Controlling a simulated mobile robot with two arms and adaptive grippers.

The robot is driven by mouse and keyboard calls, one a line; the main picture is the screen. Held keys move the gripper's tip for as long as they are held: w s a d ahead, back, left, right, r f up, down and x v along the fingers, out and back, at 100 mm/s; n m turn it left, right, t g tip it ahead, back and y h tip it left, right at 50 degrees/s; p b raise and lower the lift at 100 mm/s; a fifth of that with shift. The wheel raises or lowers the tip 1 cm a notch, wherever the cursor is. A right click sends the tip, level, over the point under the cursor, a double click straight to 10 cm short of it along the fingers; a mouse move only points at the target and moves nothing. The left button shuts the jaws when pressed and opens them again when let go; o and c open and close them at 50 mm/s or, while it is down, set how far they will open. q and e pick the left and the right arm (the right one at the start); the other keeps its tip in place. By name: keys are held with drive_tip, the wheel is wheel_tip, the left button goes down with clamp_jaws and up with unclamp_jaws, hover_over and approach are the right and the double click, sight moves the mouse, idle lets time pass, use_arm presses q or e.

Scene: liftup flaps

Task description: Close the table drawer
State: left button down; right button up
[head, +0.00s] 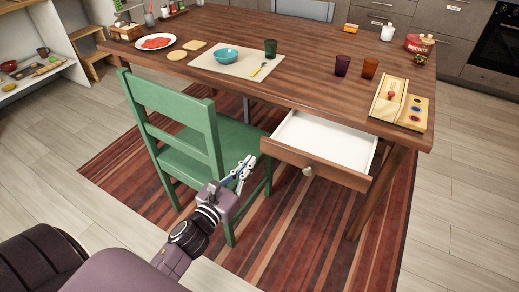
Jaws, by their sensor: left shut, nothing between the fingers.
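The table drawer (318,166) stands pulled out from under the front edge of the wooden table (300,88). Its white inside (325,140) looks empty, and its wooden front has a round pale knob (308,171). My left gripper (247,163) is shut and empty. It appears in front of the green chair, to the left of the drawer front in the picture, and apart from the knob. My right gripper is not in view.
A green chair (180,135) stands left of the drawer, close to my left arm. A table leg (378,190) is on the right. Cups, a bowl (226,56) and a wooden toy box (400,104) are on the tabletop. The striped rug (290,235) before the drawer is clear.

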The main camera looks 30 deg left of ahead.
sight(264, 144)
use_arm(q)
drive_tip(key=w, duration=0.6)
drive_tip(key=shift+w+d, duration=0.1)
drive_tip(key=shift+w, duration=0.25)
drive_tip(key=shift+w, duration=0.1)
